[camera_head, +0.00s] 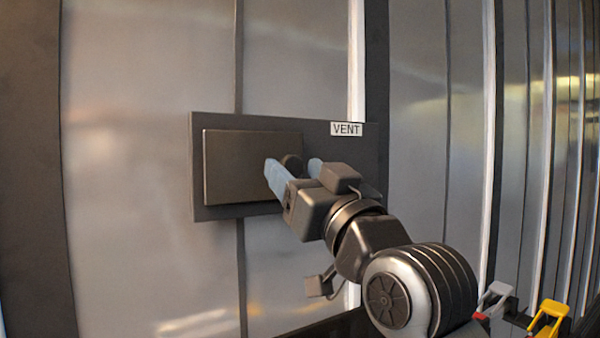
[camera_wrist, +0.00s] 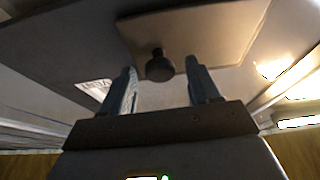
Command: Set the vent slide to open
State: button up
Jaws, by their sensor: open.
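The vent slide (camera_head: 240,168) is a flat brown-grey plate on a dark backing panel (camera_head: 345,150) with a white VENT label (camera_head: 346,129). The plate covers the left and middle of the panel; the right part is bare dark panel. A round dark knob (camera_head: 291,163) stands out near the plate's right end. In the wrist view the knob (camera_wrist: 159,67) lies between and beyond the fingertips, with the plate (camera_wrist: 195,35) behind it. My gripper (camera_head: 294,165) is open, its blue-grey fingers on either side of the knob. I cannot tell whether either finger touches it.
The panel is fixed to a grey metal wall (camera_head: 150,150) with vertical seams and bright strips. At the lower right stand a grey clip-like part (camera_head: 495,298) and a yellow one (camera_head: 549,315). The space in front of the wall on the left is clear.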

jog(key=shift+c, duration=0.4)
grip_shut()
jog(key=w+d+b, duration=0.6)
jog(key=w+d, duration=0.2)
jog(key=d, duration=0.4)
jog(key=shift+o, duration=0.4)
grip_release()
jog(key=b+v, duration=0.1)
jog(key=v, duration=0.6)
jog(key=shift+s+d+b, duration=0.25)
jog(key=shift+d+b, duration=0.05)
jog(key=shift+b, duration=0.1)
